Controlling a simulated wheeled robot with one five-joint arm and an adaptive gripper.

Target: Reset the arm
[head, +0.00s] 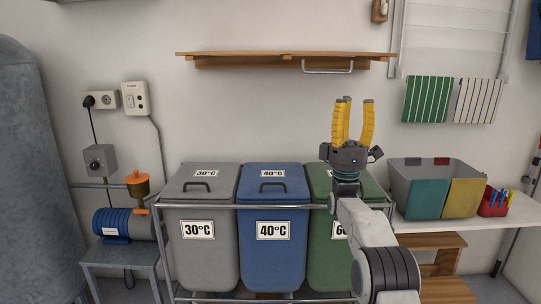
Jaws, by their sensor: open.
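My gripper (352,122) is raised in front of the wall in the head view. Its yellow fingers point up and stand apart, with nothing between them. My arm rises from the lower right and hides part of the green 60 bin (320,230), including part of its label.
A grey 30°C bin (200,260) and a blue 40°C bin (272,262) stand beside the green one behind a metal rail. A wooden shelf (240,61) hangs above. A blue pump (118,222) is left.

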